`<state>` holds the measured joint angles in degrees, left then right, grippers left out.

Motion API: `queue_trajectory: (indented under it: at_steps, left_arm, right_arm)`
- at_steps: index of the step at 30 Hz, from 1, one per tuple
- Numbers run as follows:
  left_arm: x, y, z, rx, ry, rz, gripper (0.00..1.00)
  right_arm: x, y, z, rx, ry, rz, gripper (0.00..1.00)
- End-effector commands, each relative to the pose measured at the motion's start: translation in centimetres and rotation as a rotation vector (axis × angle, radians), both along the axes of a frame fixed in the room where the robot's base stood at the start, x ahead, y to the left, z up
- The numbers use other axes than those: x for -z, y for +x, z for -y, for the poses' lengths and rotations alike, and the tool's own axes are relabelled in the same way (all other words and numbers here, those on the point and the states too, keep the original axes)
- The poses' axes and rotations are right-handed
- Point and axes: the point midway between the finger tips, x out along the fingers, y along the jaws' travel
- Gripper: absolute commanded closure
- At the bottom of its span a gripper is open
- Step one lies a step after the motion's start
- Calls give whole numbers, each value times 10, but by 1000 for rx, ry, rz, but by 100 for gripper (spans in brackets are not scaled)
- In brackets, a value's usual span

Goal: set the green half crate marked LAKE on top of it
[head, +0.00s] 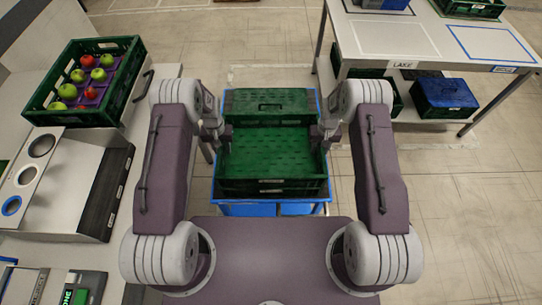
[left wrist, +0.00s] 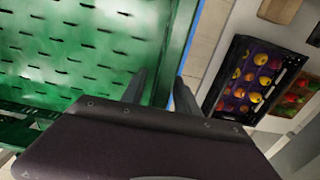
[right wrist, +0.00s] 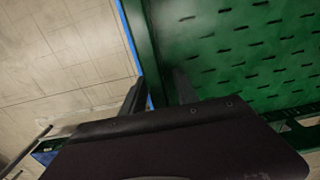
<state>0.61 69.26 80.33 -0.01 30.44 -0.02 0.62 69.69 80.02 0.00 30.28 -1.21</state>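A green crate (head: 272,186) with a slotted floor sits low in front of me in the head view, between my arms. Behind its floor is a green panel with a hand slot (head: 270,105). No LAKE mark is readable on this crate. My left gripper (head: 226,130) is at its left wall; in the left wrist view the fingers (left wrist: 160,85) stand on either side of the wall. My right gripper (head: 317,132) is at its right wall; the right wrist view shows the fingers (right wrist: 158,85) straddling that wall. Whether either grips firmly cannot be told.
Blue crates or a blue base (head: 270,208) show beneath. A crate of apples (head: 133,92) stands on the left bench. Floor to the right is clear.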

Motion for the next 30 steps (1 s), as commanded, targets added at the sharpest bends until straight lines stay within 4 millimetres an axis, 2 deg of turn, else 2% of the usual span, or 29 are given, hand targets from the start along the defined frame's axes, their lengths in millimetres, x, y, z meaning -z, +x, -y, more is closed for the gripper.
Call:
queue_trajectory:
  at_steps: [4,9,15,19,24,26,30]
  left_arm:
    - [-22,1,0,0,0,3,64]
    - [-67,1,0,0,0,5,64]
    - [-107,0,0,0,0,4,64]
    - [-118,-1,0,0,0,2,64]
    - [-120,-1,0,0,0,1,64]
    - [-120,-1,0,0,0,1,64]
    - [-120,-1,0,0,0,1,64]
  right_arm:
    - [0,0,0,0,0,0,64]
    - [0,0,0,0,0,0,64]
    - [0,0,0,0,0,0,64]
    - [0,0,0,0,0,0,64]
    - [-2,0,0,0,0,1,64]
    - [-9,1,0,0,0,1,64]
    - [-41,2,0,0,0,5,64]
